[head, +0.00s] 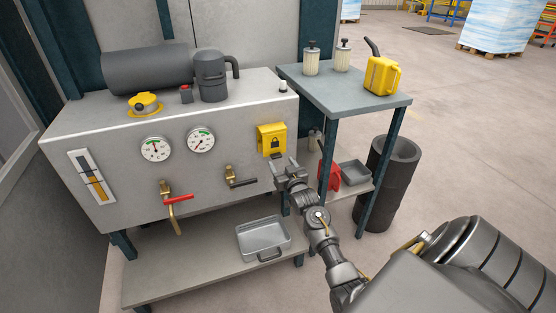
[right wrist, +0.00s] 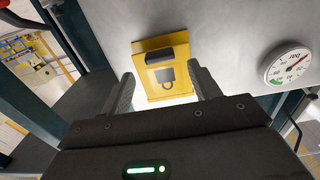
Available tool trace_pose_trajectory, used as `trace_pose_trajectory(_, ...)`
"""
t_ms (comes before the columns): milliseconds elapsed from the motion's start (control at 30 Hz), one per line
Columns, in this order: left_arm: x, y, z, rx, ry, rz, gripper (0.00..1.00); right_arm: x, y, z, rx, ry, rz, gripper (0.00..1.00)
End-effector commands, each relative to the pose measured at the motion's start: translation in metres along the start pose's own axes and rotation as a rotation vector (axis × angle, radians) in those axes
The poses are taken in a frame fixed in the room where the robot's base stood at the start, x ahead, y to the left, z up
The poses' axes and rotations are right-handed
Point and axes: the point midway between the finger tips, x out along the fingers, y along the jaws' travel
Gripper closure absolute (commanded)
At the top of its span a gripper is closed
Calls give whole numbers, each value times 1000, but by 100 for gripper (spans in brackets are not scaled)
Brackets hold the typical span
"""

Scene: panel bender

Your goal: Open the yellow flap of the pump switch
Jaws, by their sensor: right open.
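The yellow flap (head: 272,140) with a black padlock symbol is on the front face of the grey cabinet (head: 110,190), near its right end. It looks closed. In the right wrist view the flap (right wrist: 162,78) shows between my finger tips, with a dark bar along one edge. My right gripper (head: 287,166) is open and empty, just below the flap in the head view. Its open fingers also show in the right wrist view (right wrist: 162,92), apart from the flap as far as I can tell. The switch behind the flap is hidden. My left gripper is not in view.
Two gauges (head: 178,145), a red-handled valve (head: 177,198) and a black-handled valve (head: 240,182) sit left of the flap. A side table (head: 345,95) with a yellow can (head: 382,76) stands right. A grey tray (head: 263,240) lies on the lower shelf.

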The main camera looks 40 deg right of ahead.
Motion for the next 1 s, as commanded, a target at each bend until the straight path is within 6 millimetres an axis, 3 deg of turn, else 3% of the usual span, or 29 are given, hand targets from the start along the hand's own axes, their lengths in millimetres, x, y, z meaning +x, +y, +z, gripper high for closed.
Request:
trace_pose_trajectory(100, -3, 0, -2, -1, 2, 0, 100, 21, 0, 0, 0, 1, 0, 38)
trace_pose_trajectory(300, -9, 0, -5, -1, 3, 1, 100, 42, 0, 1, -1, -1, -1, 38)
trace_pose_trajectory(667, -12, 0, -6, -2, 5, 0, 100, 47, 0, 0, -1, 0, -1, 38)
trace_pose_trajectory(1000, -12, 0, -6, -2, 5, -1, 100, 46, 0, 0, 0, -1, 0, 81)
